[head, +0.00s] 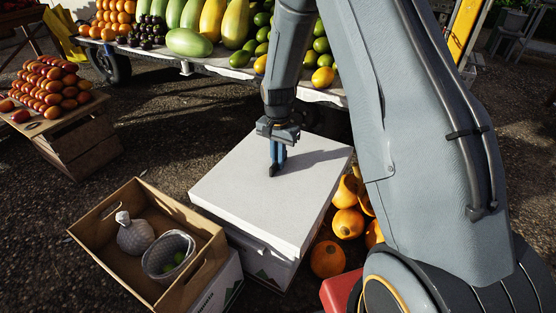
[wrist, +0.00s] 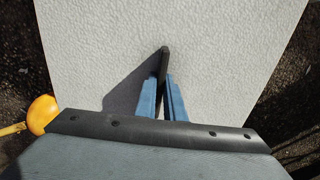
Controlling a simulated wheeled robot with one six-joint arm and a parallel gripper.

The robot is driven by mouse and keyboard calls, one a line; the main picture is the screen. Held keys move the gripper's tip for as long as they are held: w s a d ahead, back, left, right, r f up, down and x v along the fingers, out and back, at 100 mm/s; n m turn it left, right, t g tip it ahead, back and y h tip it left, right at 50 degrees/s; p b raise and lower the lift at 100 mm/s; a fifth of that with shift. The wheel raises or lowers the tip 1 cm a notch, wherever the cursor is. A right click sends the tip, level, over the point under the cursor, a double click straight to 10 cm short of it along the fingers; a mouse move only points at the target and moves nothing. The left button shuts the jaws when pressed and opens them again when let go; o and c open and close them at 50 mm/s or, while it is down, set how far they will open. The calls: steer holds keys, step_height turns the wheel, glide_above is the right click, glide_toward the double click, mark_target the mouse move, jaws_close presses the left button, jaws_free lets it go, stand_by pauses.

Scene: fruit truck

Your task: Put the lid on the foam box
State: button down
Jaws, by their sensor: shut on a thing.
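The white lid (head: 240,190) is over the foam box (head: 265,262) in the middle of the head view. It covers the box's top and hides the inside. I cannot tell whether the lid rests fully on the rim. My gripper (head: 277,164) points down at the lid's far part, its blue fingers shut on the lid's dark handle (head: 273,171). In the wrist view, the blue fingers (wrist: 162,98) close around the dark handle (wrist: 164,62), and the textured lid (wrist: 230,45) fills most of the picture.
A cardboard crate (head: 92,224) holding a netted pale fruit (head: 135,236) and a basket (head: 168,255) stands left of the box. Orange squashes (head: 347,223) lie close on the right. A fruit stall (head: 225,62) stands behind; a tomato stand (head: 77,137) is left.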

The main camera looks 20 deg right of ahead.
steer(key=shift+f+b, duration=0.5)
steer(key=shift+f, duration=1.6)
stand_by(1.1)
steer(key=c, duration=1.8)
jaws_free()
steer(key=shift+o, duration=0.2)
steer(key=shift+r+p, duration=0.5)
steer(key=shift+r, duration=3.4)
steer(key=shift+r, duration=0.1)
steer(key=s+a+r+n, duration=0.3)
steer(key=s+r, duration=0.4)
steer(key=r, duration=0.1)
steer(key=s+a+r+n, duration=0.3)
steer(key=s+a+r, duration=0.1)
steer(key=s+r, duration=0.35)
steer(key=s+a+r+n, duration=0.1)
steer(key=s+r+n, duration=0.2)
steer(key=s, duration=0.5)
steer(key=s+r+n, duration=0.3)
steer(key=s, duration=0.6)
steer(key=d+r+m+p, duration=0.3)
steer(key=d+r+p, duration=0.5)
steer(key=p, duration=0.8)
steer(key=shift+w+r, duration=0.15)
steer(key=shift+w, duration=0.15)
